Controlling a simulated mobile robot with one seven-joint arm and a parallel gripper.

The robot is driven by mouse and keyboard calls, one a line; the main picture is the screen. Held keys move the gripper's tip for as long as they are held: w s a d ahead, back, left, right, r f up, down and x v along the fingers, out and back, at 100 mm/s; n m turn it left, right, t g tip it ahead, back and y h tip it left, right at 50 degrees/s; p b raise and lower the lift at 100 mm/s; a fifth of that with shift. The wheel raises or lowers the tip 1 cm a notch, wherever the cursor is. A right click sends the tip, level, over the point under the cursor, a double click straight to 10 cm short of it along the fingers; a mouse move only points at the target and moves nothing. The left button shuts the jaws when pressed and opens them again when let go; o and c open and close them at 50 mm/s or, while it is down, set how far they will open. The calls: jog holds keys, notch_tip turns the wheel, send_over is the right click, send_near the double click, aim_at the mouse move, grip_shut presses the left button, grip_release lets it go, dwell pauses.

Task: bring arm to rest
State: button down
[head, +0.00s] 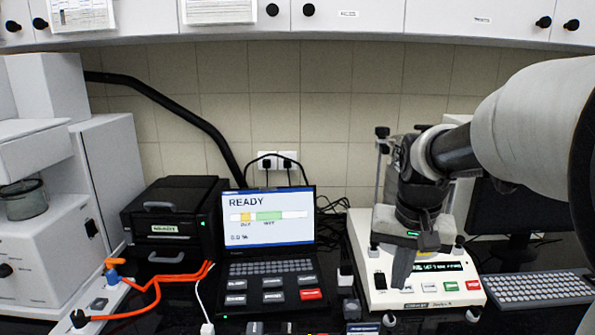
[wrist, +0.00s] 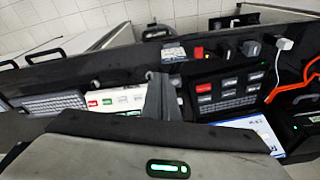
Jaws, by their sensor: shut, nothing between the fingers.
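My arm comes in from the right in the head view, and my gripper (head: 401,278) hangs pointing down over the front of the white sieve shaker (head: 385,240). Its fingers are together and hold nothing. In the wrist view my gripper (wrist: 160,82) shows as a dark grey form, with the shaker's white button panel (wrist: 117,99) to its left. My arm and gripper hide part of the shaker. Whether the fingertips touch the panel cannot be told.
A laptop (head: 270,217) showing READY stands left of the shaker, with a black box (head: 174,222) farther left. A keyboard (head: 537,289) and dark monitor (head: 512,212) stand to the right. Orange cables (head: 152,292) cross the left front. White cabinets (head: 350,17) hang above.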

jog(key=s+a+r+n+t, duration=0.1)
jog(key=s+a+r, duration=0.1)
jog(key=s, duration=0.6)
jog(key=s+a+r+n+t+p, duration=0.1)
jog(key=s+a+r+n+t, duration=0.1)
jog(key=s, duration=0.6)
jog(key=shift+s+a+n, duration=0.3)
jog(key=shift+s+a, duration=0.05)
jog(key=shift+a, duration=0.2)
jog(key=shift+r, duration=0.1)
